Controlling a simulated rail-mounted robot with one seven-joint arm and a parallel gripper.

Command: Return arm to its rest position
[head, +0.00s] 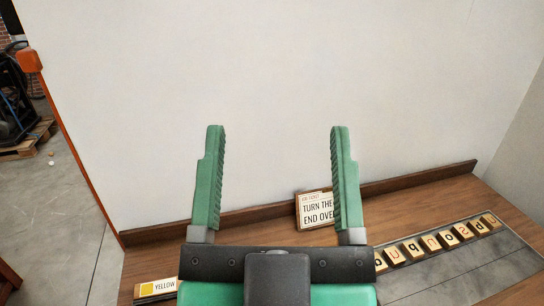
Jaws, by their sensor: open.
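My gripper (277,150) is in the middle of the head view, its two green ribbed fingers pointing up and wide apart.
A white card (316,208) reading "TURN THE END OVE..." stands at the bench's back, partly behind the right finger. Several letter blocks (430,244) line a grey plate (460,276) at right. A yellow-labelled card (155,288) is at lower left. Open floor (60,200) lies left.

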